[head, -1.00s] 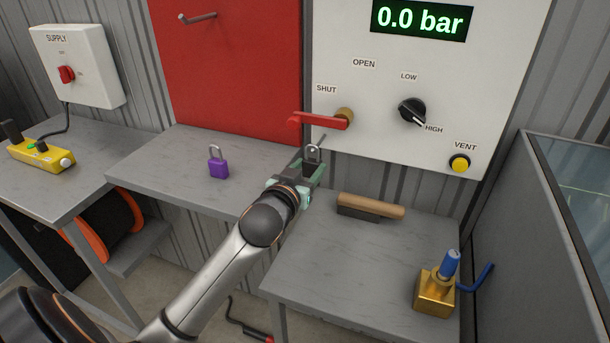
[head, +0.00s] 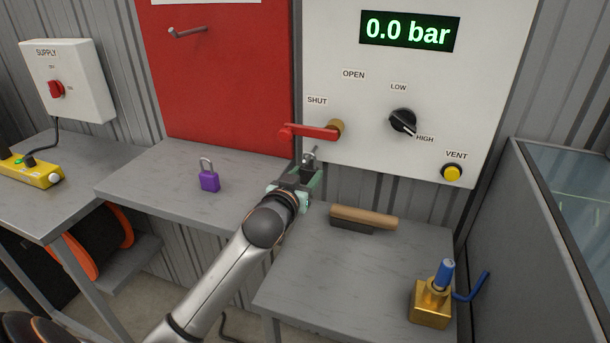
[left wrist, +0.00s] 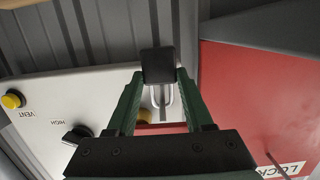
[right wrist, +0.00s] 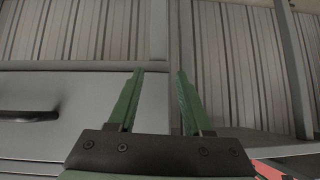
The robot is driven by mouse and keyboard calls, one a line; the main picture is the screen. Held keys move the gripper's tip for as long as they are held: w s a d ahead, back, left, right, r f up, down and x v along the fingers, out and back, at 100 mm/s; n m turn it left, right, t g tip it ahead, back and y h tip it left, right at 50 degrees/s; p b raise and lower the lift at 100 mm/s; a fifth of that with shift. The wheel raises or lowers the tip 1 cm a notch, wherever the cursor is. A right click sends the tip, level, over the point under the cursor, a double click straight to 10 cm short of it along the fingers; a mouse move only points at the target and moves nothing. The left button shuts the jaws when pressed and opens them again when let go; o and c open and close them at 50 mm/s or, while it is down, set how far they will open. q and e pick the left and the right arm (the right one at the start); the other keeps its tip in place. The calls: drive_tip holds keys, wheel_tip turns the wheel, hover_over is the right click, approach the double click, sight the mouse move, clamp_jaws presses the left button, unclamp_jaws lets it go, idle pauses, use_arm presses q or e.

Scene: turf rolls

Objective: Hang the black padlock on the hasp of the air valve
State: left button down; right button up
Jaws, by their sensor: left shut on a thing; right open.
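The black padlock (head: 306,165) is held with its shackle up, just below the valve's red handle (head: 308,132) in the head view. My left gripper (head: 301,174) is shut on its body. The left wrist view shows the padlock's dark body (left wrist: 157,66) between the fingertips and its metal shackle (left wrist: 160,97) pointing toward the panel. The air valve's red handle lies level, by the SHUT label, with a brass hub (head: 337,127). The hasp is too small to make out; whether the shackle touches it, I cannot tell. My right gripper (right wrist: 158,75) is open and empty.
A purple padlock (head: 209,181) stands on the grey bench (head: 150,185). A wooden-handled brush (head: 363,218) and a brass block with a blue-topped part (head: 431,303) are on the lower right bench. The red board (head: 225,95) and white panel (head: 390,165) stand close behind.

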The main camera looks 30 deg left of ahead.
drive_tip(key=shift+s+d+f, duration=0.1)
drive_tip(key=shift+s+f, duration=0.15)
drive_tip(key=shift+s, duration=0.1)
use_arm(q)
drive_tip(key=shift+c, duration=1)
unclamp_jaws()
use_arm(e)
drive_tip(key=shift+w, duration=0.1)
use_arm(q)
drive_tip(key=shift+s, duration=0.25)
drive_tip(key=v, duration=1.2)
drive_tip(key=shift+d, duration=0.15)
use_arm(e)
drive_tip(key=shift+s, duration=0.25)
